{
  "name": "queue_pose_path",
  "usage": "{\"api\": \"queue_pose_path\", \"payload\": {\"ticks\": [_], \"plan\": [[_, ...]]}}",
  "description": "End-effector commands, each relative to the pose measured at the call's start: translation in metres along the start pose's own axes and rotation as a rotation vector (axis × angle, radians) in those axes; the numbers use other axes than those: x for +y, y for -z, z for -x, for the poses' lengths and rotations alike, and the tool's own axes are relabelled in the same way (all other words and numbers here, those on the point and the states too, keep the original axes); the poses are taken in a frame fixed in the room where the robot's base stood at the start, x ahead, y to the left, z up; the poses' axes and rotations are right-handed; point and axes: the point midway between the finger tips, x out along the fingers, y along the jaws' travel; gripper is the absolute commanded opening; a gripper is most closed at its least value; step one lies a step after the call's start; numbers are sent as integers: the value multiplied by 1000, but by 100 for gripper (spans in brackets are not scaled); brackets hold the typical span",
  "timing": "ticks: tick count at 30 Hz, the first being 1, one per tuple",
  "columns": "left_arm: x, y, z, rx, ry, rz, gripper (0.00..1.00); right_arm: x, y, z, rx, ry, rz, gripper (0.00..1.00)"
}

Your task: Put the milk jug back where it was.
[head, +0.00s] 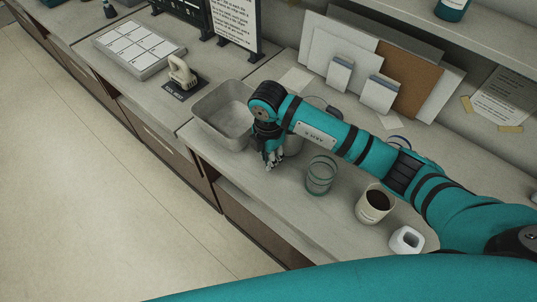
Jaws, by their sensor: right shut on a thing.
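My right gripper (271,160) points down over the counter, just right of the grey bin. It is shut on a pale grey vessel (293,146), which I take to be the milk jug. Most of this vessel is hidden behind my fingers and forearm, so its handle and spout do not show. I cannot tell whether its base touches the counter. My left gripper is not in view.
A grey open bin (205,112) stands close left of my gripper. A clear glass (320,176), a cup of dark liquid (374,205) and a small white container (407,240) stand to the right. Boards and cards (345,50) lean at the back.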

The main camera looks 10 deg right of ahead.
Motion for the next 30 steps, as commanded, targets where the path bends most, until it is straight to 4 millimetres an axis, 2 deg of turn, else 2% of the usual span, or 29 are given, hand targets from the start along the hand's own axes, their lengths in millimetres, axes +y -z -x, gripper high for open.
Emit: {"api": "queue_pose_path", "payload": {"ticks": [5,6,11,19,23,26,30], "plan": [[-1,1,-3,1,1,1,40,0,0,-3,0,-1,0,0],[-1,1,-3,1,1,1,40,0,0,-3,0,0,0,22],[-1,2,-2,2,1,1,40,0,0,-3,0,1,-1,42],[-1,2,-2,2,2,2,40,0,0,-2,0,0,-1,42],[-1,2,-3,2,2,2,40,1,0,5,0,-3,-1,42],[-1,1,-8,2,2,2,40,1,0,19,-1,-6,1,42],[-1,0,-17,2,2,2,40,1,-1,48,-3,-7,1,42]]}}
